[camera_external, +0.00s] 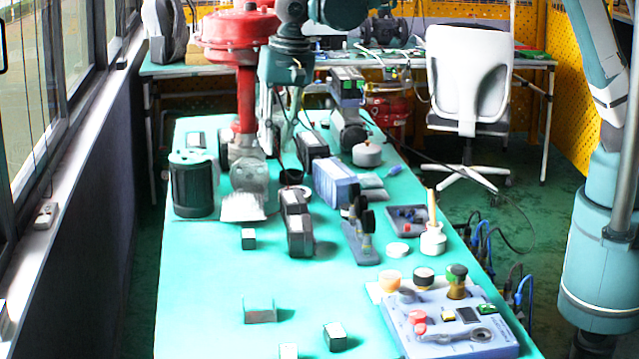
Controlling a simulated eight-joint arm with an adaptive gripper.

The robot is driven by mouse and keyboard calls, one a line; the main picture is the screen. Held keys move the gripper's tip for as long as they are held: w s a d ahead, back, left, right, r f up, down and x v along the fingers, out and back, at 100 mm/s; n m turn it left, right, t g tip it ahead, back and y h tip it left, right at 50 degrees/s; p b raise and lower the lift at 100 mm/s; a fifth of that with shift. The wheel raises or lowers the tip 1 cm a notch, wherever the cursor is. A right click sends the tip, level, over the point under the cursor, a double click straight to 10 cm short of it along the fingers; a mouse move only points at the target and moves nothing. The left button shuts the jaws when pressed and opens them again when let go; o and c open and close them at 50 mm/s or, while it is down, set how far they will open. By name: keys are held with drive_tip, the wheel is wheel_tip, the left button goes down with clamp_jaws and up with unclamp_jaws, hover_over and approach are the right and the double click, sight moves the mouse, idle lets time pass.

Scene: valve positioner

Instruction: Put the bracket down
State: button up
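My gripper (281,128) hangs at the top centre, pointing down over the far part of the green table (215,285), just right of a red valve actuator (240,38) on its column. Its fingers are small and blurred here, so I cannot tell whether they are open or shut, or whether they hold anything. I cannot pick out the bracket with certainty. A grey flat piece with dark upright parts (361,232) stands mid-table, well in front of my gripper and apart from it.
A black cylinder (192,186) stands at the table's left edge. A control panel (400,325) lies front right. The left front is mostly clear.

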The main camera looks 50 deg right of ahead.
drive_tip(key=s+d+r+n+t, duration=0.15)
drive_tip(key=d+r, duration=0.25)
drive_tip(key=d, duration=0.7)
drive_tip(key=s+d+r+n, duration=0.1)
drive_tip(key=s+d+r, duration=0.15)
drive_tip(key=d, duration=0.95)
drive_tip(key=s+d+r+n+t, duration=0.15)
drive_tip(key=d+r, duration=0.25)
drive_tip(key=d, duration=0.7)
drive_tip(key=s+d+f+n+t, duration=0.1)
drive_tip(key=s+d+f, duration=0.2)
drive_tip(key=s+d, duration=0.7)
drive_tip(key=s+d+f+n+t+h, duration=0.1)
drive_tip(key=s+d+f+n+t, duration=0.1)
drive_tip(key=s+d, duration=0.8)
drive_tip(key=d, duration=0.5)
drive_tip(key=shift+f, duration=0.4)
